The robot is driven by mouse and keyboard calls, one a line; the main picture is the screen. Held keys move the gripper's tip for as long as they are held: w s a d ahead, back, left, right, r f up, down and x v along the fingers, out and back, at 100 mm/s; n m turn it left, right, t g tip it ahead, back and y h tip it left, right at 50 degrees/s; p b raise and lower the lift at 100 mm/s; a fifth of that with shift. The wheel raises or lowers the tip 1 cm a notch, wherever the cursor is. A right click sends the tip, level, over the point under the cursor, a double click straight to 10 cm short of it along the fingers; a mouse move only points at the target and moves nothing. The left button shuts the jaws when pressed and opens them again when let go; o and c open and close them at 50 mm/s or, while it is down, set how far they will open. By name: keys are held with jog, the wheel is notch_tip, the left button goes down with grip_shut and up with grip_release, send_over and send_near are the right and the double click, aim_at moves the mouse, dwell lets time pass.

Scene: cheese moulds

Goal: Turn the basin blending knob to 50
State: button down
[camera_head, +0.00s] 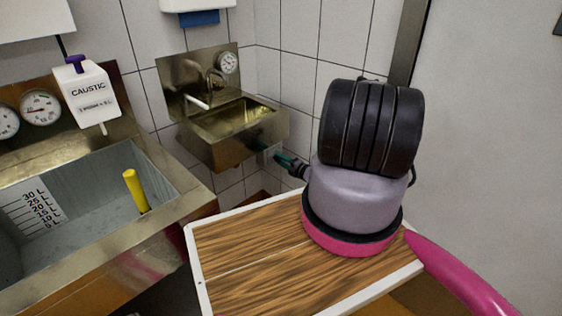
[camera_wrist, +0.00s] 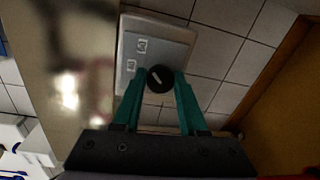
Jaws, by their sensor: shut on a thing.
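The black round knob (camera_wrist: 160,78) with a short white pointer mark shows in the wrist view, on a pale grey panel (camera_wrist: 150,45) with two small pictograms. The pointer sits diagonally; no scale numbers are readable. My gripper (camera_wrist: 160,85) has its teal fingers shut on the knob, one on each side. In the head view, my gripper (camera_head: 280,157) reaches below the right side of the small brass basin (camera_head: 188,128).
A large metal sink (camera_head: 105,258) with a litre scale and a yellow cylinder (camera_head: 136,191) stands at left. A white caustic dispenser (camera_head: 88,97) and gauges (camera_head: 40,107) are above it. A wooden board with a white rim (camera_head: 240,270) lies below my arm. Tiled walls are behind.

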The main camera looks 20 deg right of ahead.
jog(key=shift+c, duration=2.3)
grip_release()
jog(key=v, duration=1.1)
jog(key=shift+w, duration=0.1)
